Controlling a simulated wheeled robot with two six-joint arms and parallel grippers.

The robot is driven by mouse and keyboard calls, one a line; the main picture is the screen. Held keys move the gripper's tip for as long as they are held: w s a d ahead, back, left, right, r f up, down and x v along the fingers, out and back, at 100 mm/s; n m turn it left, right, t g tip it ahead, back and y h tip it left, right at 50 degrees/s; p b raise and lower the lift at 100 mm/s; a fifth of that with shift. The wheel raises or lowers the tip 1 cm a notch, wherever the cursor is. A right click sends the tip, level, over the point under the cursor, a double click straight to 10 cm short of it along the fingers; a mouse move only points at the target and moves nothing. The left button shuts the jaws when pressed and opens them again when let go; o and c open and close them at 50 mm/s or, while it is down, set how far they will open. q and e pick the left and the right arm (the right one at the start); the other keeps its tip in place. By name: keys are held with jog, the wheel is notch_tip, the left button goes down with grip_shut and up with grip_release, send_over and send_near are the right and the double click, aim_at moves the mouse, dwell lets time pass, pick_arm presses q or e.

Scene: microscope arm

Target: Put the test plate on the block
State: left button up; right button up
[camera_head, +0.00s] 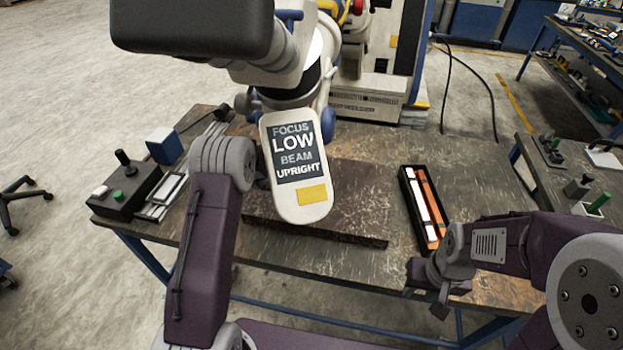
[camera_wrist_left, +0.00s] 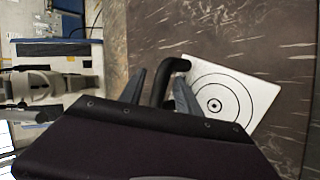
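The test plate (camera_wrist_left: 232,94) is a white square with black concentric rings and a dark bent handle (camera_wrist_left: 160,84), seen in the left wrist view. My left gripper (camera_wrist_left: 160,88) has its fingers close on both sides of that handle. The plate is over a dark brown marbled surface; I cannot tell whether it touches it. In the head view the left fingers and the plate are hidden behind the sign panel. The block (camera_head: 345,222) is a low dark brown slab on the table. My right gripper (camera_head: 428,292) is empty with its fingers apart, near the table's front right.
The sign panel (camera_head: 297,165) of the microscope arm hangs over the block. A black case (camera_head: 407,186) with white and orange pieces lies right of the block. A control box (camera_head: 125,187) and a blue block (camera_head: 164,145) stand at the left of the table (camera_head: 375,145).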

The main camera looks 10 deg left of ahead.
pick_arm(q)
jog(key=shift+r, duration=0.1)
jog(key=b+v, duration=0.1)
jog(key=v, duration=1.1)
